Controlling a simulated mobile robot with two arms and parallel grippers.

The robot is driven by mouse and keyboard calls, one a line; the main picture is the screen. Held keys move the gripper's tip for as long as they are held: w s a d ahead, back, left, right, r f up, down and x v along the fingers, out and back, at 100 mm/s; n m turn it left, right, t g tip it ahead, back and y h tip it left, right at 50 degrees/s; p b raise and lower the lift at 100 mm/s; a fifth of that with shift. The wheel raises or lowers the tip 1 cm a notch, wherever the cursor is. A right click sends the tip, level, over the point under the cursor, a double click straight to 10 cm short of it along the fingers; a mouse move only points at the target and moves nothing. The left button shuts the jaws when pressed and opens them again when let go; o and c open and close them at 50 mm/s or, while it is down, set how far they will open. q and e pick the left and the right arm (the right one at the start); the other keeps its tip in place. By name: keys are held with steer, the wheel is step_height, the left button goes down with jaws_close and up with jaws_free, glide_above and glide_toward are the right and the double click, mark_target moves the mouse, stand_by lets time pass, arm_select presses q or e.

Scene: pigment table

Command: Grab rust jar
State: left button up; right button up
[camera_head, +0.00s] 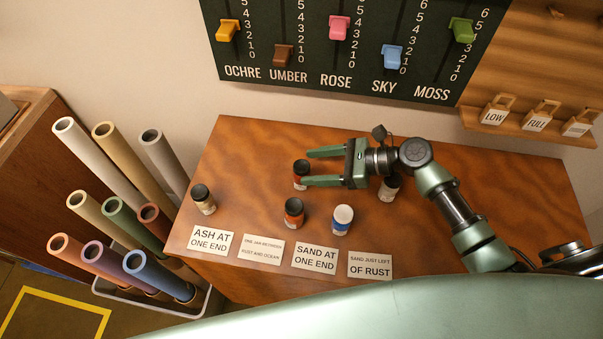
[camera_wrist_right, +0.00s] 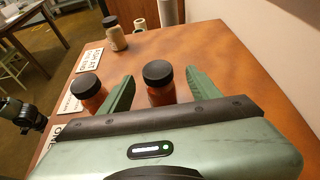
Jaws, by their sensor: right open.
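Two reddish jars with black lids stand on the table. The farther, red-brown jar (camera_head: 301,172) is between the tips of my right gripper (camera_head: 307,167), which is open and level. In the wrist view this jar (camera_wrist_right: 160,92) stands upright between the fingers, with no clear grip on it. The nearer, orange-red jar (camera_head: 294,213) stands just outside the near finger; it also shows in the wrist view (camera_wrist_right: 90,94), left of the left finger. Which one is rust I cannot tell for sure from the labels.
A beige jar (camera_head: 203,200) stands at the left, a white-lidded blue-labelled jar (camera_head: 342,220) in front, and a dark-lidded jar (camera_head: 390,189) under my right arm. Printed cards (camera_head: 318,259) line the front edge. Paper rolls (camera_head: 120,215) stand left of the table.

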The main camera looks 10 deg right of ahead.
mark_target(302, 166)
steer(key=shift+p+x, duration=0.3)
steer(key=shift+x, duration=1.55)
steer(key=shift+s+r, duration=0.1)
jaws_close()
steer(key=shift+r, duration=0.15)
